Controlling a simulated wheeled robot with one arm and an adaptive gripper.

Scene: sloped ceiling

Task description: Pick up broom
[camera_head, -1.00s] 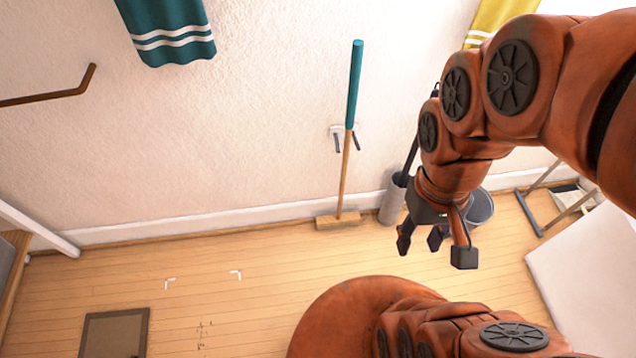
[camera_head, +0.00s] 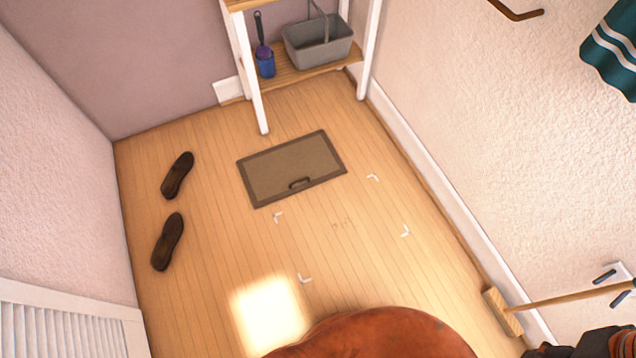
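The broom is at the lower right, its wooden head (camera_head: 502,312) on the floor against the wall's baseboard. Its pale wooden handle (camera_head: 565,298) runs to the right edge past a wall holder with dark prongs (camera_head: 612,283); the upper handle is out of frame. Dark parts at the bottom right corner, next to a bit of my orange arm, seem to be my gripper (camera_head: 560,351). It is cut off by the frame edge, below the broom in the picture, and its fingers are not clear. I cannot tell whether it touches the broom.
A floor mat or hatch (camera_head: 290,168) lies mid-floor. Two dark shoes (camera_head: 177,176) (camera_head: 167,242) are at left. A shelf (camera_head: 300,75) at the back holds a grey basket (camera_head: 318,43) and a blue brush (camera_head: 265,60). White corner marks surround clear floor. A striped teal towel (camera_head: 612,50) hangs at right.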

